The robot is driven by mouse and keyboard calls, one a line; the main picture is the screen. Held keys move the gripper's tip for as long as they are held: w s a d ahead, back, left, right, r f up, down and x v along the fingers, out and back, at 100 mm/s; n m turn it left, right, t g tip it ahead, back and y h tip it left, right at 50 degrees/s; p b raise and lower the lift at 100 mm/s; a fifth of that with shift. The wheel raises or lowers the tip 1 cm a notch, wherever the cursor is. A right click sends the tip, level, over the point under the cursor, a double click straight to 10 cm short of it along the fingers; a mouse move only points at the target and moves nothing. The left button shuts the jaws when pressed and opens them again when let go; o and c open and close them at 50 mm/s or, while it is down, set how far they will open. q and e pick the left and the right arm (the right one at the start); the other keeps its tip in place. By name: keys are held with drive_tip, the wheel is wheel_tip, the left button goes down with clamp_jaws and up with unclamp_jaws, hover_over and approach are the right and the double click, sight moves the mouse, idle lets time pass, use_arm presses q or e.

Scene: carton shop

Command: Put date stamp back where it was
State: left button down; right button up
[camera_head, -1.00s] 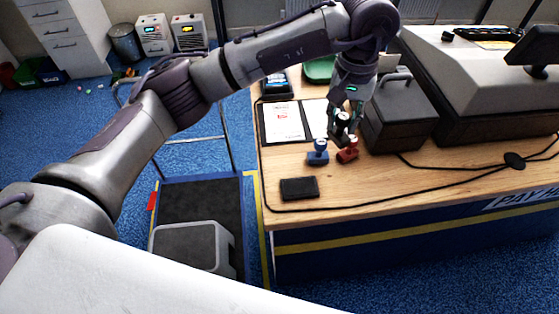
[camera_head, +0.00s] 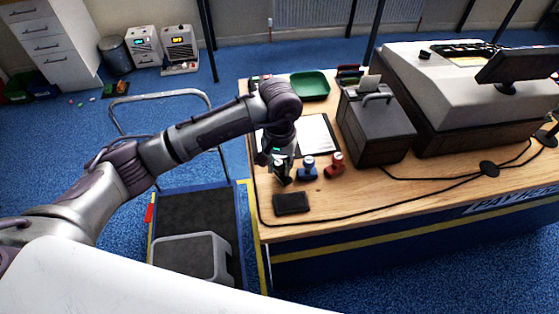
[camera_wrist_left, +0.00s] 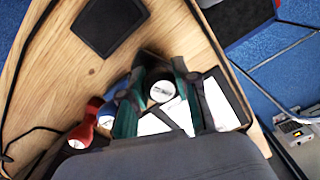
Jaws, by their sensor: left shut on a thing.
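My left gripper (camera_head: 282,172) is shut on the date stamp, a dark stamp with a round white top (camera_wrist_left: 162,91) that shows between the fingers in the left wrist view. The gripper points down at the left part of the counter, just left of the blue stamp (camera_head: 307,169). Whether the date stamp touches the wood cannot be told. The red stamp (camera_head: 335,165) stands right of the blue one. The black ink pad (camera_head: 291,203) lies in front of them, near the counter's front edge. My right gripper is not in view.
A clipboard with white paper (camera_head: 317,133) lies behind the stamps, partly hidden by my arm. A grey box with a handle (camera_head: 377,130) and a till (camera_head: 450,95) stand to the right. A green tray (camera_head: 310,86) is at the back. A black cable (camera_head: 400,212) runs along the front.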

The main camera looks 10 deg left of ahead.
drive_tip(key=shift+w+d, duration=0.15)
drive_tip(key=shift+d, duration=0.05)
use_arm(q)
drive_tip(key=shift+f, duration=0.15)
drive_tip(key=c, duration=0.8)
unclamp_jaws()
drive_tip(key=shift+c, duration=0.2)
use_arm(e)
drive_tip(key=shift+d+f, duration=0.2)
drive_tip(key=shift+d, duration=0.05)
